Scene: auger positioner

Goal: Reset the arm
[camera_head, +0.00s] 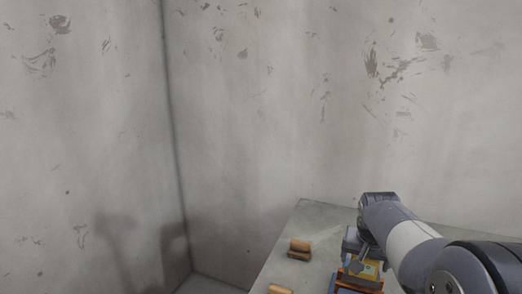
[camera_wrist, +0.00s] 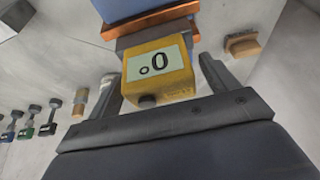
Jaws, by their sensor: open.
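My gripper (camera_wrist: 158,68) is open in the wrist view, with one finger on each side of a yellow block (camera_wrist: 173,88). The block has a pale label reading "0°" and a dark round knob at its lower edge. It adjoins an orange-brown plate (camera_wrist: 150,22) and a blue part (camera_wrist: 130,8). I cannot tell whether the fingers touch the block. In the head view my gripper (camera_head: 356,246) is at the lower right, pointing down over the yellow block (camera_head: 369,270) and orange part (camera_head: 362,281), partly hiding them.
Wooden pieces (camera_head: 299,249) lie on the grey table (camera_head: 318,215), left of the gripper. The wrist view shows another brown block (camera_wrist: 243,45) at right and several dark dumbbell-shaped items (camera_wrist: 48,129) at left. Bare concrete walls (camera_head: 260,110) stand behind.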

